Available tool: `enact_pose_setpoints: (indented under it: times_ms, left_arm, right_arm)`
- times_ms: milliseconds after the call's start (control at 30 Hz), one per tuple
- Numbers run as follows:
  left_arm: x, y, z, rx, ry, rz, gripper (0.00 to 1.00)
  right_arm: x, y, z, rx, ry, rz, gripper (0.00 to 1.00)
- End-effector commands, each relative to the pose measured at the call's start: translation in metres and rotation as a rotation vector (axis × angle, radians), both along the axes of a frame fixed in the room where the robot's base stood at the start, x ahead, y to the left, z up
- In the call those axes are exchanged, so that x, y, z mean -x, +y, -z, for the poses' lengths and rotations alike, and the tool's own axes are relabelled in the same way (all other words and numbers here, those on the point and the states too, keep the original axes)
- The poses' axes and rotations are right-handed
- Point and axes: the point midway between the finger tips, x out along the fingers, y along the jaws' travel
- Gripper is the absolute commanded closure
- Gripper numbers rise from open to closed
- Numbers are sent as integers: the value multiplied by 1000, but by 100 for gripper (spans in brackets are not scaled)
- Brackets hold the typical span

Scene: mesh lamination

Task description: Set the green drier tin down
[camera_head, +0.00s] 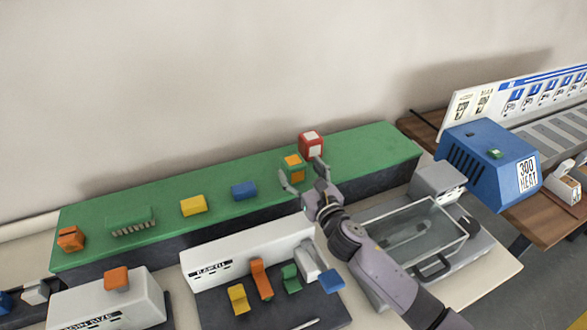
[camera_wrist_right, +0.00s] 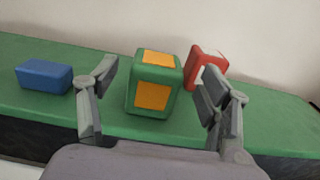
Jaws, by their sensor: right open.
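The green drier tin (camera_head: 293,168) is a green block with orange patches on its top and front. In the right wrist view the tin (camera_wrist_right: 153,87) stands upright on the green shelf (camera_head: 360,146). My right gripper (camera_head: 302,172) is open, reaching in from the front right. In the wrist view its two fingers (camera_wrist_right: 160,78) spread to the left and right of the tin, with visible gaps on both sides and nothing held. My left gripper is not in view.
A red block with white patches (camera_head: 311,144) stands close to the tin's right. A blue block (camera_head: 244,190) and a yellow block (camera_head: 193,205) lie to its left. A glass-walled box (camera_head: 440,225) stands in front, under my right arm. The shelf's right end is clear.

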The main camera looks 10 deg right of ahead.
Motion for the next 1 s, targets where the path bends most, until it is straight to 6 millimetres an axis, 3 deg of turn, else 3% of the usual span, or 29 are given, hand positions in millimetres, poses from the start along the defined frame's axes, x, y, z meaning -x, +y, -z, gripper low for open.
enact_pose_setpoints:
  times_ms: [300,567,1000]
  left_arm:
    - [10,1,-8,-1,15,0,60]
    - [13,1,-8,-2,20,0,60]
    - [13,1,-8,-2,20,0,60]
  right_arm:
    - [-41,10,-4,-2,-1,2,28]
    - [-44,11,-4,-1,-2,0,28]
    - [-43,11,-3,-1,-1,1,56]
